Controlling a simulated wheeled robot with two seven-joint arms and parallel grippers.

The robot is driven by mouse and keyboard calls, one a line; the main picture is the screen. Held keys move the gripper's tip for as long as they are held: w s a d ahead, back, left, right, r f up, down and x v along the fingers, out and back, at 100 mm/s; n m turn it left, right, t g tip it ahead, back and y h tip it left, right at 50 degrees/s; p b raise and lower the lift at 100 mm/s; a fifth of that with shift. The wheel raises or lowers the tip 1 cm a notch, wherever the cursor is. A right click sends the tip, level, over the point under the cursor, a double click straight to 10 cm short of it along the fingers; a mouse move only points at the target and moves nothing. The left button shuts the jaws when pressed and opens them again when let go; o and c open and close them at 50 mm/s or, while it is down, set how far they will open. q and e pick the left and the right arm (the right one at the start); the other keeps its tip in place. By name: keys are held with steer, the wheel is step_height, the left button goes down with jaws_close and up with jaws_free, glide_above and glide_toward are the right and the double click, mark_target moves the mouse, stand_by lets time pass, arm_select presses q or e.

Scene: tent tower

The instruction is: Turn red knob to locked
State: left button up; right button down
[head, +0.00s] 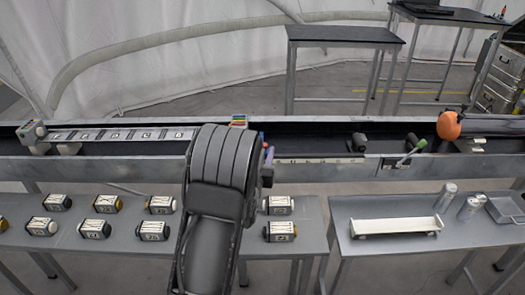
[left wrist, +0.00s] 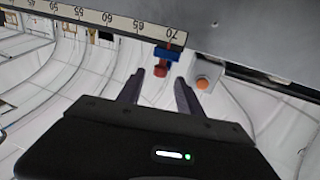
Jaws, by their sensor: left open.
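In the left wrist view a small red knob (left wrist: 160,71) shows with a blue piece (left wrist: 166,54) at the 70 end of a ruled scale (left wrist: 110,20). My left gripper (left wrist: 161,77) is open, its two dark fingers pointing at the knob, one on each side of it in the picture. I cannot tell whether they touch it. In the head view my left arm stands in front of the long rail, and its bulk hides the gripper and most of the knob's surroundings. My right gripper is in neither view.
An orange button (left wrist: 203,83) sits right of the fingers. Several labelled blocks (head: 94,228) stand on the left front table; a white tray (head: 396,227) lies on the right one.

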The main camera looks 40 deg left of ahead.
arm_select(q)
steer(key=v, duration=0.6)
steer(key=shift+b, duration=0.35)
